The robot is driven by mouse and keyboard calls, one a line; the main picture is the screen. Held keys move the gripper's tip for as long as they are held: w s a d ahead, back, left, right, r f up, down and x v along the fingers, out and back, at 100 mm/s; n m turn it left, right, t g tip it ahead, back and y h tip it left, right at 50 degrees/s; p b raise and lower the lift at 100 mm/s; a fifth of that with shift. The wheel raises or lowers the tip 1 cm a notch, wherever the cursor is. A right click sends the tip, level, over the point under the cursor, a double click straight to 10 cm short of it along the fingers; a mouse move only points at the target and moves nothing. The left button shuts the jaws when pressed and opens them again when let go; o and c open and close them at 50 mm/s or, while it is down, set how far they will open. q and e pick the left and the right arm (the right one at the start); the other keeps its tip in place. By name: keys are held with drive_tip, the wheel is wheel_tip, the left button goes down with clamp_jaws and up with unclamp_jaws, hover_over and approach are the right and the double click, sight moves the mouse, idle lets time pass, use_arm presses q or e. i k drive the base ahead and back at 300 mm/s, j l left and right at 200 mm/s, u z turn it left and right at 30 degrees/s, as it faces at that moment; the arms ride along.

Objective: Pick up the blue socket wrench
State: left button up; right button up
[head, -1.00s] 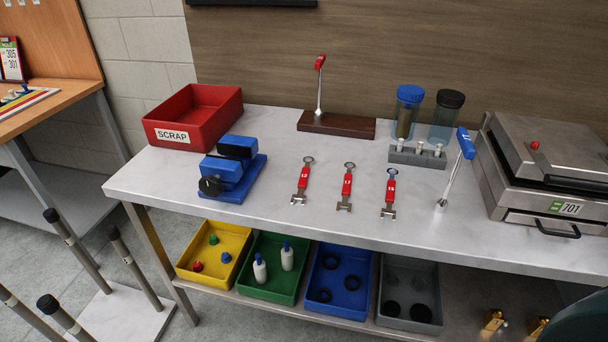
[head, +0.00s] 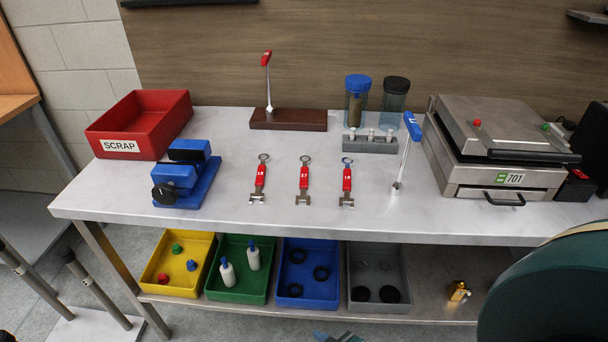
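The blue socket wrench (head: 405,150) stands nearly upright, leaning slightly, at the right part of the grey worktop. Its blue handle is at the top and its metal shaft runs down to a socket end on the tabletop. It is just left of the metal press grill and in front of the right end of a grey holder. A large dark teal rounded part, probably mine, fills the lower right corner.
A similar red-handled wrench (head: 267,80) stands in a wooden block (head: 290,120). Three red-handled spanners (head: 304,182) lie mid-table. The grey holder (head: 370,143), press grill (head: 500,150), blue clamp device (head: 185,175) and red scrap bin (head: 140,122) also stand there. Coloured trays (head: 308,300) sit below.

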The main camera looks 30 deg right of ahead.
sight(415, 133)
drive_tip(key=z, duration=1.45)
